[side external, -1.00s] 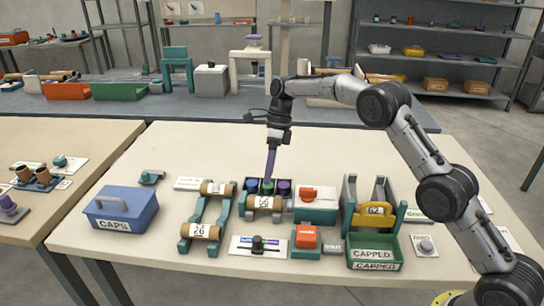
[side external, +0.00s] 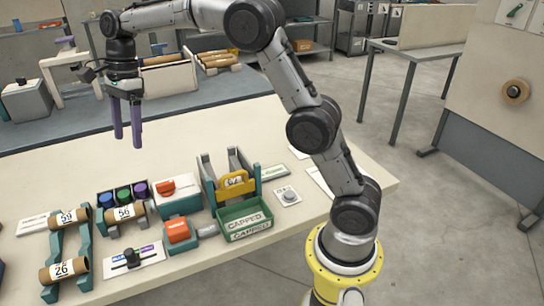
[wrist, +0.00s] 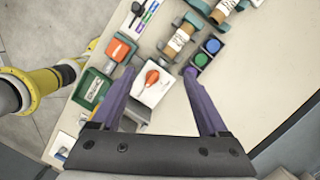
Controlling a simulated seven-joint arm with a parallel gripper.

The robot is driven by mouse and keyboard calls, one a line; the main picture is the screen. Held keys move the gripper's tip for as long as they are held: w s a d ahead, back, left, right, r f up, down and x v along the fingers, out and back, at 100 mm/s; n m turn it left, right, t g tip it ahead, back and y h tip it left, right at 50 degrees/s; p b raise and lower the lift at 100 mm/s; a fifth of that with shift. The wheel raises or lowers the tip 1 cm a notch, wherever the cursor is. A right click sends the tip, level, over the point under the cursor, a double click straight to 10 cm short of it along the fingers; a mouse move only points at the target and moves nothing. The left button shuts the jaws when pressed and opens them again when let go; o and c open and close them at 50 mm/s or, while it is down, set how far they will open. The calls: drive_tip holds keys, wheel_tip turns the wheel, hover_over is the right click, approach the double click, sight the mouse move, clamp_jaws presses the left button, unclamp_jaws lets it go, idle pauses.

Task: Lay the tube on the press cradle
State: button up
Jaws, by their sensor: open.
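Three brown cardboard tubes lie in the side view. Tube 59 (side external: 71,217) and tube 26 (side external: 64,270) rest across the teal rack (side external: 85,250). Tube 56 (side external: 127,214) lies on a low teal support in front of the cap tray, left of a white-and-teal block with a red lever (side external: 179,195). That support may be the press cradle; I cannot be certain. Tube 56 also shows in the wrist view (wrist: 178,41). My gripper (side external: 128,142) is open and empty, pointing down well above the table, behind the cap tray. Its purple fingers are spread in the wrist view (wrist: 160,72).
Blue, green and purple caps (side external: 123,195) sit in the tray. An orange block (side external: 178,231) and a slider panel (side external: 133,258) stand in front. A green CAPPED bin (side external: 245,220) and a teal stand with a yellow part (side external: 236,183) are at the right. The table behind is clear.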

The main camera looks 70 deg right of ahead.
drive_tip(key=s+r+n+t+h, duration=0.1)
drive_tip(key=s+r+n, duration=0.2)
drive_tip(key=s, duration=0.2)
drive_tip(key=s+r+n+t, duration=0.1)
drive_tip(key=s+r+n, duration=0.15)
drive_tip(key=s, duration=0.25)
drive_tip(key=s+d+f+n+t, duration=0.1)
drive_tip(key=s+f+n, duration=0.2)
drive_tip(key=s+n, duration=0.4)
drive_tip(key=s+d+f+n+t+h, duration=0.1)
drive_tip(key=s+n, duration=0.7)
drive_tip(key=s, duration=0.8)
wheel_tip(320, 180, down, 2)
drive_tip(key=shift+s+d+f+t+h, duration=0.2)
drive_tip(key=shift+s+t+h, duration=0.15)
drive_tip(key=shift+t, duration=0.25)
